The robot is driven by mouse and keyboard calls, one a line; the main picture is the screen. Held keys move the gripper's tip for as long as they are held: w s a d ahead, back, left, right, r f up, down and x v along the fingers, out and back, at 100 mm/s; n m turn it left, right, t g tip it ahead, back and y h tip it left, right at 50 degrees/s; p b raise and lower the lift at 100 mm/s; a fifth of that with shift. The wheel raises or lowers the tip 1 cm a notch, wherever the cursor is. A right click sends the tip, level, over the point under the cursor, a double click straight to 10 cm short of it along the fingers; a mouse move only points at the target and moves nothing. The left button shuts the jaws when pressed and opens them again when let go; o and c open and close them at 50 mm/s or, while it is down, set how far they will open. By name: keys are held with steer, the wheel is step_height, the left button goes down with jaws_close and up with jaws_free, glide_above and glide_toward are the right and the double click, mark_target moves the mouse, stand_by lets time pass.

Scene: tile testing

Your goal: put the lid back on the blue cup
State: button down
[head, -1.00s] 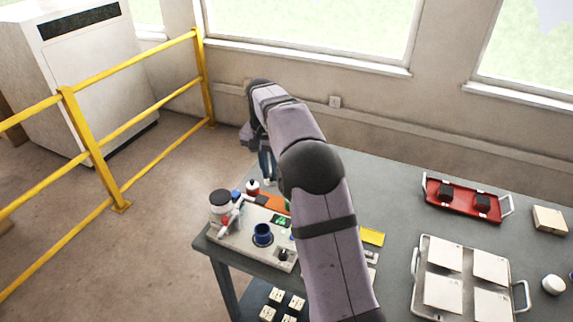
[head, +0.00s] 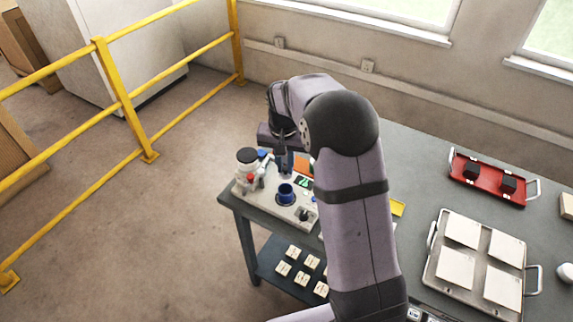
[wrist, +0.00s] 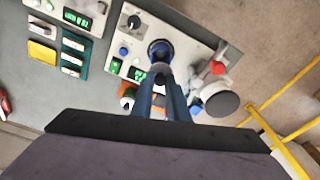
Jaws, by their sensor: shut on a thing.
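The blue cup (head: 286,193) stands upright and open-topped in a dark ring on a pale instrument panel (head: 262,203). It also shows in the wrist view (wrist: 160,48), just beyond my fingertips. My gripper (head: 285,168) points down above and slightly behind the cup. In the wrist view my gripper (wrist: 160,78) is shut on a small greyish piece that looks like the lid (wrist: 160,69). Most of the lid is hidden by the fingers, and it seems apart from the cup's rim.
A white jar with a black top (head: 247,160) and a red-tipped fitting (wrist: 218,68) stand close beside the cup. A red tray (head: 490,180) and a metal tray with pale tiles (head: 433,270) lie right. A yellow railing (head: 125,105) stands left of the table.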

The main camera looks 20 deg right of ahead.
mark_target(285, 175)
steer(key=shift+f, duration=0.15)
steer(key=shift+s+f+b, duration=0.1)
steer(key=shift+f+b, duration=1.9)
steer(key=shift+f, duration=0.2)
steer(key=shift+f+b, duration=0.45)
steer(key=shift+f, duration=0.4)
steer(key=shift+f+p, duration=0.15)
steer(key=shift+p, duration=0.25)
stand_by(0.9)
steer(key=c, duration=1.2)
jaws_free()
steer(key=shift+o, duration=0.2)
steer(key=shift+r+p, duration=2.8)
steer(key=shift+r, duration=0.7)
